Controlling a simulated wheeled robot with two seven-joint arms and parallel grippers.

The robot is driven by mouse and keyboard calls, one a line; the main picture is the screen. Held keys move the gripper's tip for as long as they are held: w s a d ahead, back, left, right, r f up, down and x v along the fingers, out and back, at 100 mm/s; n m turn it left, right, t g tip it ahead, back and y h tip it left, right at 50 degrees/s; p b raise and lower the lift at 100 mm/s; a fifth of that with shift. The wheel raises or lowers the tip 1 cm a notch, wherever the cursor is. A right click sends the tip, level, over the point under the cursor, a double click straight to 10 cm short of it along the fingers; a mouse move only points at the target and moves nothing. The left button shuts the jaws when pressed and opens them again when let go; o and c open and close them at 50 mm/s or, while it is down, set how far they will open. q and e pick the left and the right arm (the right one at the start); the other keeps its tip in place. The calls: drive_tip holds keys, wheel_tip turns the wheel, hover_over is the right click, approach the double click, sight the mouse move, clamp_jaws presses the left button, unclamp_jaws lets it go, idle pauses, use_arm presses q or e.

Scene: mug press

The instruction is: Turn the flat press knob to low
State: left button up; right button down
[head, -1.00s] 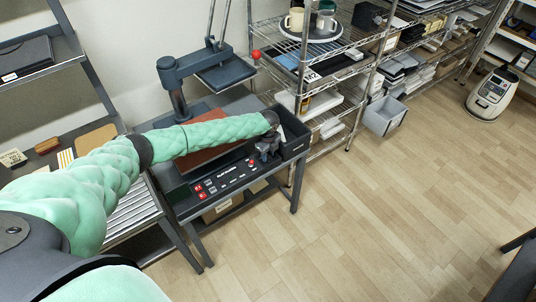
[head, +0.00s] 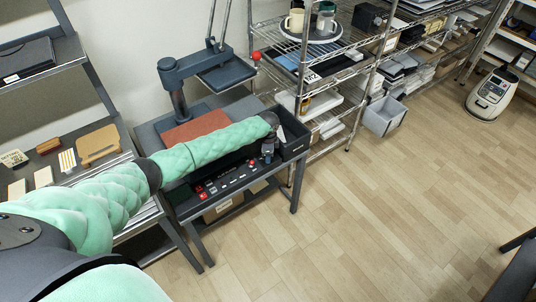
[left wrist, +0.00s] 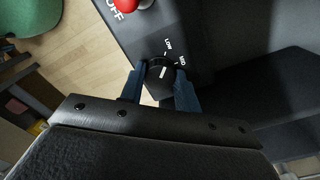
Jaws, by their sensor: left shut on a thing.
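The flat press (head: 182,68) stands on a dark table, with its upper plate swung over the back and a reddish pad (head: 197,126) below. Its black control panel (head: 228,182) faces me at the front. In the left wrist view, the dark round knob (left wrist: 158,84) has a white pointer line, with LOW and MID labels beside it. I cannot tell exactly which label the line meets. My left gripper (left wrist: 159,77) is shut on the knob, one blue-grey finger on each side. In the head view, my left gripper (head: 267,150) is at the panel's right end, and the knob is hidden.
A red button (left wrist: 130,4) sits beside an OFF label in the left wrist view. A dark open bin (head: 293,138) is right of the panel. A wire shelf (head: 312,85) stands behind it. A grey bin (head: 384,117) is on the floor.

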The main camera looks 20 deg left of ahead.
use_arm(q)
drive_tip(key=shift+r+n, duration=0.1)
drive_tip(key=shift+n, duration=0.2)
use_arm(e)
drive_tip(key=shift+w, duration=0.3)
use_arm(q)
drive_tip(key=shift+w, duration=0.1)
use_arm(e)
drive_tip(key=shift+s, duration=0.1)
use_arm(q)
drive_tip(key=o, duration=1)
use_arm(e)
drive_tip(key=shift+s+a, duration=0.1)
drive_tip(key=shift+s, duration=0.55)
use_arm(q)
drive_tip(key=shift+r+b, duration=0.4)
drive_tip(key=shift+r, duration=0.1)
wheel_tip(320, 180, up, 6)
drive_tip(key=shift+f+b, duration=0.15)
drive_tip(key=shift+b, duration=0.95)
drive_tip(key=shift+r, duration=0.5)
use_arm(e)
drive_tip(key=w+a, duration=0.1)
drive_tip(key=w, duration=0.7)
drive_tip(key=shift+w+a+r+t, duration=0.15)
drive_tip(key=shift+r+t, duration=0.15)
drive_tip(key=shift+r, duration=0.15)
